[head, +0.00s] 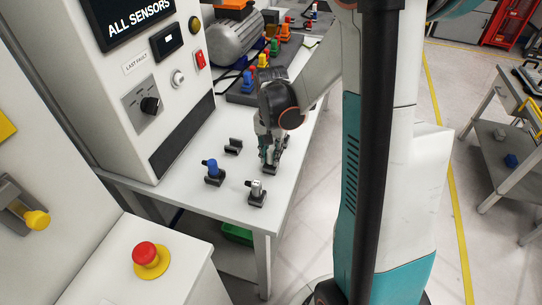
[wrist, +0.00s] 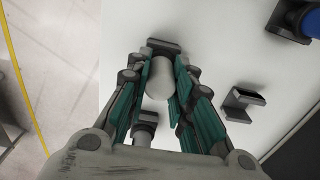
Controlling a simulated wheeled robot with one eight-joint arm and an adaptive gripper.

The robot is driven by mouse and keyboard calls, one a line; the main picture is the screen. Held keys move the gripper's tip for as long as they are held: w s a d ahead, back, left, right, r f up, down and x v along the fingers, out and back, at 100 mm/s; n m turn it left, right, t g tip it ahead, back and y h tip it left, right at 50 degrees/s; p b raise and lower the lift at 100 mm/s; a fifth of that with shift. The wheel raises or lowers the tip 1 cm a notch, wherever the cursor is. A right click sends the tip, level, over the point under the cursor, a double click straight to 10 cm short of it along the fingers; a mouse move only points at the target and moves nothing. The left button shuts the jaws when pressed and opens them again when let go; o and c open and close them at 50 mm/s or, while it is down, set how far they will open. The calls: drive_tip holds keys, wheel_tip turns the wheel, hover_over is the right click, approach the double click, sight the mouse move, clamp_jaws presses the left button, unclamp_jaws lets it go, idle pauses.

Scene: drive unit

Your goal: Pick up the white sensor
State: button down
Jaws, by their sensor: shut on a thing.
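The white sensor (wrist: 160,78), a pale cylinder, is between my gripper's fingers in the wrist view. My gripper (head: 269,160) is shut on it, with the green-lined fingers on either side. A dark bracket (wrist: 163,45) shows just beyond the fingertips. I cannot tell whether it is attached to the sensor. In the head view, my gripper points down over the far right part of the white table, and its fingers mostly hide what is between them. I cannot tell how far the sensor is above the table.
A blue-topped sensor (head: 212,168) and a pale grey-topped one (head: 257,187) stand in dark holders on the table (head: 190,190). An empty dark bracket (head: 233,146) is left of my gripper. A control cabinet (head: 150,60) borders the left, and a motor (head: 235,38) stands behind.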

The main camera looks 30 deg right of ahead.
wheel_tip(320, 180, up, 20)
drive_tip(key=p, duration=0.6)
